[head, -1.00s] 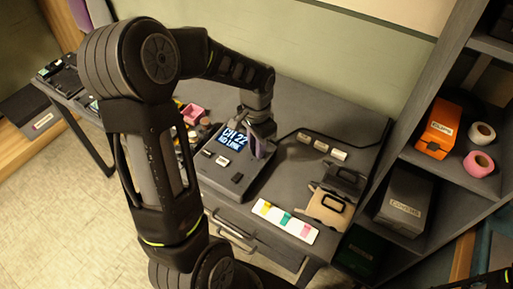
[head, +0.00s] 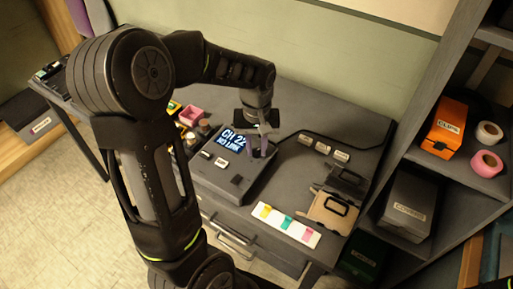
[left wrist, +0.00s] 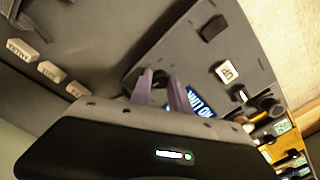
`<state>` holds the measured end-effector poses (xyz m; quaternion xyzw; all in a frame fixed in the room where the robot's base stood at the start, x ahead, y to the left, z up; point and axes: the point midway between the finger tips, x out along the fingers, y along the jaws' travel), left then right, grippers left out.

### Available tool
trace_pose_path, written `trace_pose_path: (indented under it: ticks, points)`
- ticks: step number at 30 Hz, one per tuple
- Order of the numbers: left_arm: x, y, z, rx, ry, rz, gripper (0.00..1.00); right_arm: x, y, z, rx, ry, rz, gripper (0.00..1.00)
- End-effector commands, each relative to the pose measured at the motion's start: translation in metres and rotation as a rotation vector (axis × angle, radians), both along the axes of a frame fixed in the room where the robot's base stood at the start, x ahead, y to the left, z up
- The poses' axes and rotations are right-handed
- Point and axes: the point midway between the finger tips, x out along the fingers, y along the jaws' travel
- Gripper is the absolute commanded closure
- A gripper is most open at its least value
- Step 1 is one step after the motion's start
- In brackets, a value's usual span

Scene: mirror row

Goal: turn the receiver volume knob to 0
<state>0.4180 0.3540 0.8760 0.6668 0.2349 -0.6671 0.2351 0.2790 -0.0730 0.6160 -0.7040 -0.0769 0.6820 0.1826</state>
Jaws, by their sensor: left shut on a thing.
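The receiver (head: 228,178) is a dark grey box on the desk, with a lit display (head: 233,140) reading "CH 22 NO LINK". My left gripper (head: 260,152) points down at the receiver's top, right of the display, with its purple fingers close together. In the left wrist view the fingers (left wrist: 162,84) are shut on a small dark knob (left wrist: 160,76) on the receiver panel (left wrist: 195,55). The fingers hide most of the knob, and I cannot read its setting. My right gripper is not in view.
Small labelled blocks (head: 323,148) lie right of the receiver. A white strip with coloured tabs (head: 286,225) and a tan case (head: 333,211) lie at the front right. A pink bin (head: 190,116) stands to the left. A shelf with an orange box (head: 445,128) rises at right.

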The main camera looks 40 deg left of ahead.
Motion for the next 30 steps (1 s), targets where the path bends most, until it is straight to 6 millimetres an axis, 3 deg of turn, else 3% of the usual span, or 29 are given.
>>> trace_pose_path:
  ticks: [12,27,28,30]
  points:
    - [0.0006,0.0004,0.0006,0.001,-0.002,0.214,1.0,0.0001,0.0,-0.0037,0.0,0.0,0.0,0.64]
    - [0.0007,0.0004,0.0009,0.0,-0.003,0.237,1.0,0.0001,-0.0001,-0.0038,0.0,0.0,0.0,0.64]
    - [0.0007,0.0004,0.0009,0.0,-0.003,0.236,0.75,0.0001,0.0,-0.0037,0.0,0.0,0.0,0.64]
    - [0.0006,0.0004,0.0008,0.001,-0.002,0.236,0.69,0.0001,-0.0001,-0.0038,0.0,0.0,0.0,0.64]
